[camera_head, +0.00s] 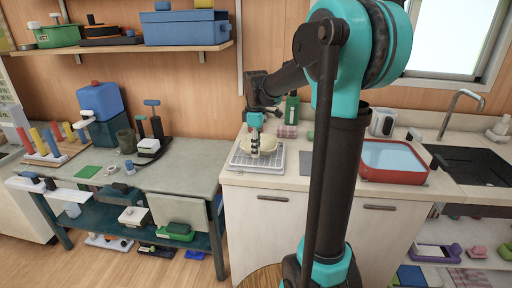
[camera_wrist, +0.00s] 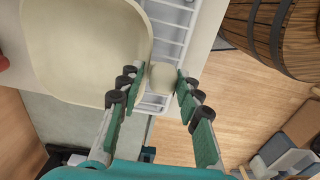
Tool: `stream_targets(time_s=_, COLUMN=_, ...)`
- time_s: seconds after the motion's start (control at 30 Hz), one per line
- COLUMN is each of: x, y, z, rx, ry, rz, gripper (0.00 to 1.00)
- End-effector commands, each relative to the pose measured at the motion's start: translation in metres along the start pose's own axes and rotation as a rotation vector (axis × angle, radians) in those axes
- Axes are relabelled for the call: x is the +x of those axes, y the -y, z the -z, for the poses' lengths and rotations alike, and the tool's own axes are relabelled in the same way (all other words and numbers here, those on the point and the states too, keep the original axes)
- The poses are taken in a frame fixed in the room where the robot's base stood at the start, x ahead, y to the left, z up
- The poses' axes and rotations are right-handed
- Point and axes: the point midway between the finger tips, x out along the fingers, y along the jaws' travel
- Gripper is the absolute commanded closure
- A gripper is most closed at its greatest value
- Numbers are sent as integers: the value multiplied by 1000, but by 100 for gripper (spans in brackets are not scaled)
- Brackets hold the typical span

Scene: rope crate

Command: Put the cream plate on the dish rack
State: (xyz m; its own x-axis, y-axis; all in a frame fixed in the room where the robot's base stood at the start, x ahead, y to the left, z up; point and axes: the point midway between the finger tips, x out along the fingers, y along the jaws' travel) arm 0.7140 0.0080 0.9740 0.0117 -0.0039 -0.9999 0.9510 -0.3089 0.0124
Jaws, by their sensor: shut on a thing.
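The cream plate (camera_head: 268,159) is over the white wire dish rack (camera_head: 236,164) on the counter in the head view. In the wrist view the plate (camera_wrist: 85,45) fills the upper left, and the rack's white wires (camera_wrist: 172,32) show beside and below it. My gripper (camera_head: 256,150) points down at the plate. In the wrist view my gripper (camera_wrist: 156,84) is shut at the plate's edge, with a small rounded cream piece between its fingertips. I cannot tell whether the plate touches the rack; its underside is hidden.
A red-rimmed basin (camera_head: 394,178) stands to the right, beside the sink (camera_head: 470,165). A cluttered workbench (camera_head: 185,176) is left. A wooden barrel (camera_wrist: 285,30) stands on the floor.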

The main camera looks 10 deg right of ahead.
Motion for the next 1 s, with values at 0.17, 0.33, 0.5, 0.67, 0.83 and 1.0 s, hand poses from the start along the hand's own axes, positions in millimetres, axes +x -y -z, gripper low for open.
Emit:
stream_targets(time_s=0.17, x=0, y=0, z=0, rx=0, ry=0, rz=0, gripper=100)
stream_targets(time_s=0.33, x=2, y=0, z=0, rx=0, ry=0, rz=0, gripper=100)
stream_targets(time_s=0.5, x=4, y=0, z=0, rx=0, ry=0, rz=0, gripper=100)
stream_targets(time_s=0.67, x=6, y=0, z=0, rx=0, ry=0, rz=0, gripper=100)
stream_targets(time_s=0.83, x=8, y=0, z=0, rx=0, ry=0, rz=0, gripper=100)
stream_targets(time_s=1.0, x=8, y=0, z=0, rx=0, ry=0, rz=0, gripper=47)
